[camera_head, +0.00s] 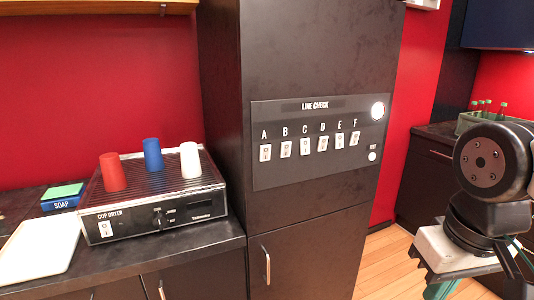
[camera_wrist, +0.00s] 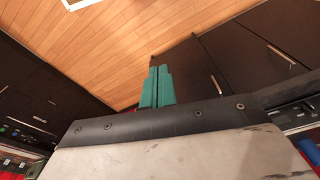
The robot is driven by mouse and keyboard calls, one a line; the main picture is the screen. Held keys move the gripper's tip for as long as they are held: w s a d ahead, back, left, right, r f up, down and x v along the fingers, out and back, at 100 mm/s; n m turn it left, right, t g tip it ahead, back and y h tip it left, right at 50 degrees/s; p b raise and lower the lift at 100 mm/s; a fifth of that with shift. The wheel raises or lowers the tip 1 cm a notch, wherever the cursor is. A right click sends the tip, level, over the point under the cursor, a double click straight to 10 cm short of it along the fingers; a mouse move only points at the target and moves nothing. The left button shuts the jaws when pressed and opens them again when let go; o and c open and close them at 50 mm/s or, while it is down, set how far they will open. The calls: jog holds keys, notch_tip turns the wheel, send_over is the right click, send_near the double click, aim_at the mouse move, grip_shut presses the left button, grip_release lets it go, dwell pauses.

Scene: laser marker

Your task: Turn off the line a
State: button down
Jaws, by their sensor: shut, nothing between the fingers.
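The line check panel (camera_head: 316,138) is on the front of a tall dark cabinet in the head view. It has a row of white rocker switches labelled A to F. The line A switch (camera_head: 265,152) is the leftmost one; its exact rocker position is too small to tell. A round lamp (camera_head: 378,111) glows white at the panel's upper right, with a small round white button (camera_head: 372,156) below it. My gripper (camera_wrist: 157,70) shows in the wrist view with its green fingers together, empty, over the floor and away from the panel. In the head view my arm is at the right edge.
A cup dryer (camera_head: 150,200) with red, blue and white cups stands on the left counter. A soap box (camera_head: 62,202) with a green top and a white board (camera_head: 40,247) lie beside it. Green bottles (camera_head: 487,108) stand at the back right. Wooden floor is clear right of the cabinet.

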jog(key=w+a+r+n+t+y, duration=0.1)
jog(key=w+a+r+n+t, duration=0.1)
jog(key=w+a+r+n, duration=0.3)
jog(key=w+a+r+n+t+y, duration=0.1)
jog(key=w+a+r+n+t, duration=0.2)
jog(key=w+n, duration=0.6)
jog(key=w+a+r+n+t+y, duration=0.1)
jog(key=w+a+r+n+t, duration=0.2)
jog(key=w+a+r+n, duration=0.3)
jog(key=w+a+n, duration=0.1)
jog(key=w+a, duration=0.1)
jog(key=shift+w+r+n, duration=0.35)
jog(key=shift+w+n, duration=0.05)
send_near(266, 154)
jog(key=shift+x, duration=2.85)
jog(key=shift+d, duration=0.1)
